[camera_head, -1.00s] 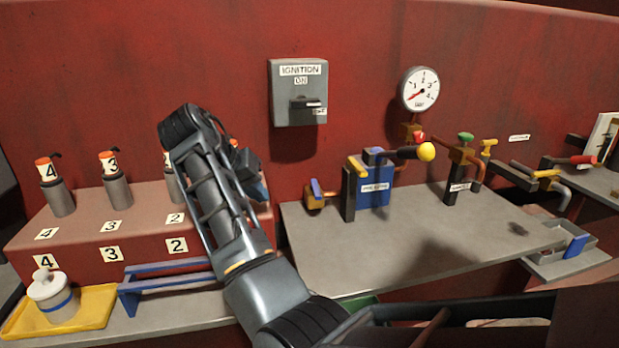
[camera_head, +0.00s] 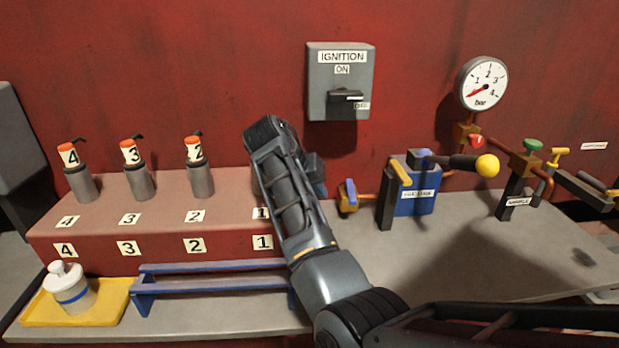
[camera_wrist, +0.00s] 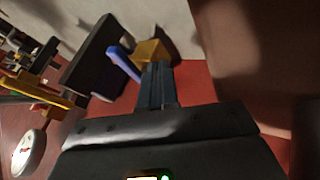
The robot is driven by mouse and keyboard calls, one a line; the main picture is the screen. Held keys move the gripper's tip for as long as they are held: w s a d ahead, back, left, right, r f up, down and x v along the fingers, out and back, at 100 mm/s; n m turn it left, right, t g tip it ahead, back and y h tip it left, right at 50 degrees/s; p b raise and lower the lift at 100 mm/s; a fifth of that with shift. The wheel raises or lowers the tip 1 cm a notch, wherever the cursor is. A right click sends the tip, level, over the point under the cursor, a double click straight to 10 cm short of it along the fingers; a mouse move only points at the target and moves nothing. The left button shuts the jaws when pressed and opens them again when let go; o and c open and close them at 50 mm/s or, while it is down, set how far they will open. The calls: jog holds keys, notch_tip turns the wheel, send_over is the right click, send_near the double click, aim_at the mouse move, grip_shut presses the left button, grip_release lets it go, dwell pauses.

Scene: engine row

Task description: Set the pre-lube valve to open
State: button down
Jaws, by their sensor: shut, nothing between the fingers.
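A blue pump box (camera_head: 417,200) with a small label, too small to read surely, stands on the grey bench. A black lever with a yellow ball (camera_head: 487,166) tops it. Further left, a small brass valve body (camera_head: 347,203) carries a blue handle (camera_head: 351,190). In the wrist view, the blue handle (camera_wrist: 124,63) and brass body (camera_wrist: 152,51) lie just beyond my gripper (camera_wrist: 157,68). My gripper is shut and empty. In the head view my arm mostly hides it. I cannot tell whether it touches the handle.
The ignition box (camera_head: 340,80) is on the red wall. Numbered injectors (camera_head: 138,178) and a blue rack (camera_head: 210,284) are at left. The bench front (camera_head: 480,260) is clear.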

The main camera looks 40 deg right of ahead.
aim_at(351, 191)
jog(key=shift+s+d+f+p, duration=0.25)
jog(key=shift+s+d, duration=0.2)
jog(key=shift+d, duration=0.2)
jog(key=shift+s+d+f+p, duration=0.2)
jog(key=shift+s+d, duration=0.25)
jog(key=shift+d, duration=0.25)
jog(key=shift+s+d+f+p, duration=0.25)
jog(key=shift+s+d, duration=0.2)
jog(key=shift+d, duration=0.2)
